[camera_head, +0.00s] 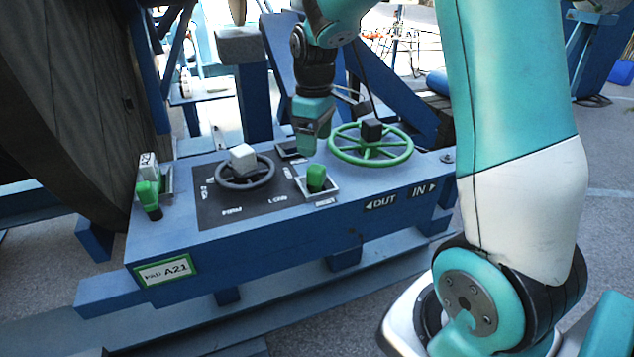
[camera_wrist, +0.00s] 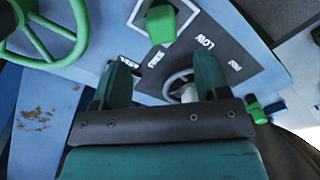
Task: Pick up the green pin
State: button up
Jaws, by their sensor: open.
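Two green pieces on the blue console (camera_head: 330,220) could be the green pin; I cannot tell which. One is a stubby green piece (camera_head: 316,177) in a pale square frame near the console's middle; it shows at the top of the wrist view (camera_wrist: 160,22). The other is a green-handled piece (camera_head: 148,193) at the console's left end, seen at the right of the wrist view (camera_wrist: 256,111). My gripper (camera_head: 308,143) is open and empty above the console, behind the middle green piece. Its two fingers (camera_wrist: 162,78) point toward the panel and touch neither piece.
A green handwheel (camera_head: 370,144) with a dark hub stands right of my gripper. A dark handwheel (camera_head: 246,172) with a white knob stands left of it. A large dark reel (camera_head: 70,110) rises at the left. Blue frame beams stand behind the console.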

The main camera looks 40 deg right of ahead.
aim_at(316, 167)
notch_tip(316, 167, down, 3)
jog(key=shift+f, duration=0.2)
jog(key=shift+s+f+p, duration=0.15)
jog(key=shift+f+p, duration=0.5)
jog(key=shift+f, duration=0.75)
jog(key=shift+s+f+p, duration=0.15)
jog(key=shift+f+p, duration=0.5)
jog(key=shift+f, duration=0.7)
grip_shut()
